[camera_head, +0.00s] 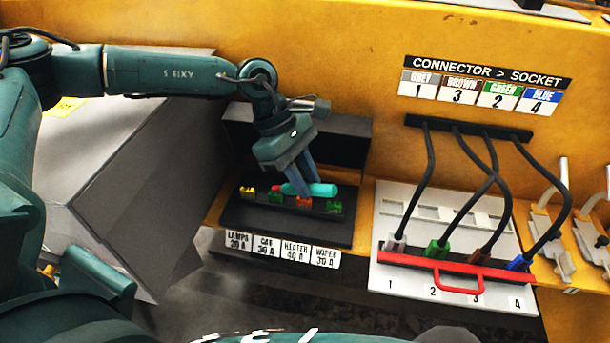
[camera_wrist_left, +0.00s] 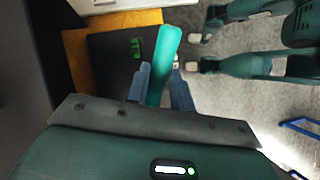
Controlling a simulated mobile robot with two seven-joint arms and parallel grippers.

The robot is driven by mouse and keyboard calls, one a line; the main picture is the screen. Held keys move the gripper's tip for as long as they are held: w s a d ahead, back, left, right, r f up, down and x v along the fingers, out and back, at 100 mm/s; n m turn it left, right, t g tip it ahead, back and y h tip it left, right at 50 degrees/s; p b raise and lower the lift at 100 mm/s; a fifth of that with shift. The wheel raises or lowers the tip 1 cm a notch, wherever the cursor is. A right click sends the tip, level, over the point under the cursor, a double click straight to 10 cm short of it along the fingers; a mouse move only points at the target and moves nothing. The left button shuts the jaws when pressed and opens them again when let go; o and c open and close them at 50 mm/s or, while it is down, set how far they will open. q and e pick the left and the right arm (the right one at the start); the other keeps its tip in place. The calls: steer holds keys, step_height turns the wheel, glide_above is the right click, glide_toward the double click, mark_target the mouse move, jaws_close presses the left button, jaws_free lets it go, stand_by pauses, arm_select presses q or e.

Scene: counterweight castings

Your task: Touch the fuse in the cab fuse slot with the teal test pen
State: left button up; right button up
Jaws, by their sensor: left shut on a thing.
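My left gripper (camera_head: 304,182) is shut on the teal test pen (camera_head: 322,189), which lies roughly level just above the fuse row. Its pinkish tip end points left, close to the green fuse (camera_head: 275,198) above the CAB 30 A label (camera_head: 266,246). I cannot tell whether tip and fuse touch. In the left wrist view the teal pen (camera_wrist_left: 164,52) sticks out between the fingers (camera_wrist_left: 159,86), and a green fuse (camera_wrist_left: 136,48) shows on the dark block beside it. My right gripper is not in view.
A yellow fuse (camera_head: 247,189) sits left of the cab fuse; an orange fuse (camera_head: 304,202) and another green fuse (camera_head: 334,207) sit right. A dark box wall (camera_head: 340,140) stands behind. At right, a white socket panel (camera_head: 400,272) has cables and a red handle (camera_head: 460,280).

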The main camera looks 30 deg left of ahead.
arm_select(q)
steer(key=shift+f, duration=0.4)
steer(key=shift+b, duration=0.45)
stand_by(0.6)
steer(key=shift+f, duration=0.1)
stand_by(0.7)
stand_by(0.4)
steer(key=shift+r+p, duration=0.8)
steer(key=shift+r, duration=0.5)
steer(key=shift+r+p, duration=0.5)
steer(key=shift+r, duration=0.5)
steer(key=shift+r+p, duration=0.35)
steer(key=shift+r, duration=0.4)
steer(key=shift+s, duration=0.1)
